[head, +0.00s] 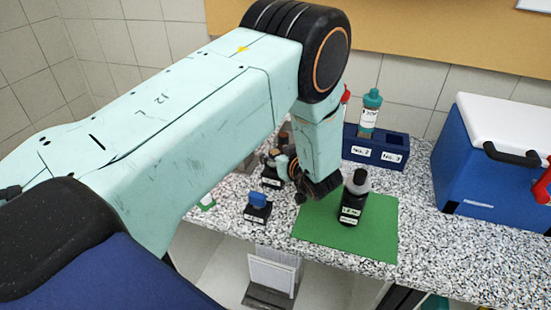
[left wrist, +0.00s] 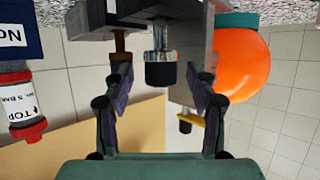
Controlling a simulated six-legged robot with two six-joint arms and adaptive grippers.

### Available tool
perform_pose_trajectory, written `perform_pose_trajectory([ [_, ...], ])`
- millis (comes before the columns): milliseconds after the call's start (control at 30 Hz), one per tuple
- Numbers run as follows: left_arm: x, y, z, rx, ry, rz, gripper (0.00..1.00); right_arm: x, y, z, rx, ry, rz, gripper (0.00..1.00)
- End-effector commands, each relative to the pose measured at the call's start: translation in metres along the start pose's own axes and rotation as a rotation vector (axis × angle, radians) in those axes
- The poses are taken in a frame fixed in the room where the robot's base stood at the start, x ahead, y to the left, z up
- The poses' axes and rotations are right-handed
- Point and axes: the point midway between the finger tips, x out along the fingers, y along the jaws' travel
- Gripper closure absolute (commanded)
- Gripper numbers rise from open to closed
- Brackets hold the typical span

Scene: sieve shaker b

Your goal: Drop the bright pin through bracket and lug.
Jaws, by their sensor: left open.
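In the left wrist view a bright metal pin (left wrist: 160,38) with a black knob (left wrist: 160,74) shows in the gap between the fingers of my left gripper (left wrist: 160,88). The fingers are open, one on each side of the knob, with clear space at both sides. A grey plate (left wrist: 192,62), perhaps part of the bracket, is beside the pin. I cannot tell the lug from it. In the head view my left gripper (head: 302,182) is beside a small dark fixture (head: 272,174), partly hidden by my arm. My right gripper is not in view.
A blue-topped block (head: 258,208) stands left of the mat. A blue rack (head: 378,150) and a blue cool box (head: 490,160) are behind. An orange round thing (left wrist: 242,62) is near the pin.

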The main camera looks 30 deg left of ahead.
Motion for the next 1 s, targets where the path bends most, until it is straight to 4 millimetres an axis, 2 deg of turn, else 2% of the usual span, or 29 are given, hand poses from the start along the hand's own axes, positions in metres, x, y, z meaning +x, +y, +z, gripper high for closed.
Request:
perform_pose_trajectory([
  [100,0.0094,0.0000,0.0003,0.001,0.000,-0.001,0.43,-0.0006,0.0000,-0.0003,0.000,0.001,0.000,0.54],
  [367,0.0113,0.0021,-0.0002,0.002,0.001,0.000,0.44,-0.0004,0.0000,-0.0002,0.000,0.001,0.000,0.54],
  [1000,0.0109,0.0019,0.0000,0.001,0.000,0.000,0.99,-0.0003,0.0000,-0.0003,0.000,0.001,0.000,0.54],
])
